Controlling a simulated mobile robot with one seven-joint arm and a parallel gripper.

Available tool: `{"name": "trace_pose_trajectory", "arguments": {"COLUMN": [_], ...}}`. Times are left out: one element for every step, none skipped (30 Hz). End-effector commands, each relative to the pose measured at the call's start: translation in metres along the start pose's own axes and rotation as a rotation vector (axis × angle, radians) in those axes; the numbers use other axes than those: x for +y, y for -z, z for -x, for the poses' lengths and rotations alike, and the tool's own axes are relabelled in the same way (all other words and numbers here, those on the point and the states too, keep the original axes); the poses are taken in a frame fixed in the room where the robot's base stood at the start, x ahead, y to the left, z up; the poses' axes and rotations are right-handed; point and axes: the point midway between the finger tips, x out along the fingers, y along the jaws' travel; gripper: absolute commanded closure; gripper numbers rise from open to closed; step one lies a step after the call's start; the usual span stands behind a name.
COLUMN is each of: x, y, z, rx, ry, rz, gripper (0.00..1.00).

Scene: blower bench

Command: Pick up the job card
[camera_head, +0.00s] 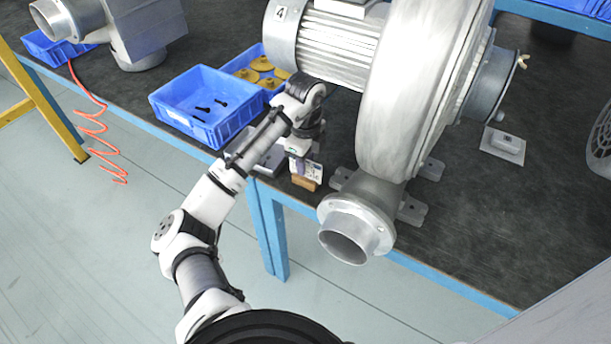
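The job card (312,171) is a small white card with dark print. It appears to stand upright in a small wooden block (304,184) near the front edge of the bench. My gripper (299,164) points down right at the card and covers part of it. The fingers are small and partly hidden by the wrist, so I cannot tell whether they are open or shut on the card.
A large grey blower (413,90) stands close on the right, its outlet flange (353,232) overhanging the front edge. A blue bin (203,98) with dark bolts and another with yellow parts (262,64) stand left. A grey device (259,152) lies beside my wrist.

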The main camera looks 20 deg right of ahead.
Motion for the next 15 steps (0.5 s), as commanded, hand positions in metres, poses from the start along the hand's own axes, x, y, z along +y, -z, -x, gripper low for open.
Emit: {"name": "trace_pose_trajectory", "arguments": {"x": [0.0000, 0.0000, 0.0000, 0.0000, 0.0000, 0.0000, 0.0000, 0.0000, 0.0000, 0.0000, 0.0000, 0.0000, 0.0000, 0.0000, 0.0000], "y": [0.0002, 0.0001, 0.0001, 0.0001, 0.0002, 0.0002, 0.0002, 0.0002, 0.0002, 0.0002, 0.0002, 0.0002, 0.0002, 0.0002, 0.0002], "z": [-0.0008, -0.0012, -0.0017, -0.0022, -0.0027, -0.0032, -0.0036, -0.0040, -0.0043, -0.0044, -0.0044, -0.0044, -0.0044, -0.0044, -0.0044], "rx": [0.000, 0.000, 0.000, 0.000, 0.000, 0.000, 0.000, 0.000, 0.000, 0.000, 0.000, 0.000, 0.000, 0.000, 0.000], "ry": [0.000, 0.000, 0.000, 0.000, 0.000, 0.000, 0.000, 0.000, -0.001, -0.001, -0.001, -0.001, 0.000, 0.000, 0.000], "rz": [0.000, 0.000, 0.000, 0.000, 0.000, 0.000, 0.000, 0.000, 0.000, 0.000, 0.000, -0.001, -0.001, -0.001, 0.000], "gripper": [0.71, 0.71, 0.71, 0.71, 0.71, 0.71, 0.71, 0.71, 0.71, 0.71, 0.71, 0.71, 0.71, 0.71, 0.71]}}
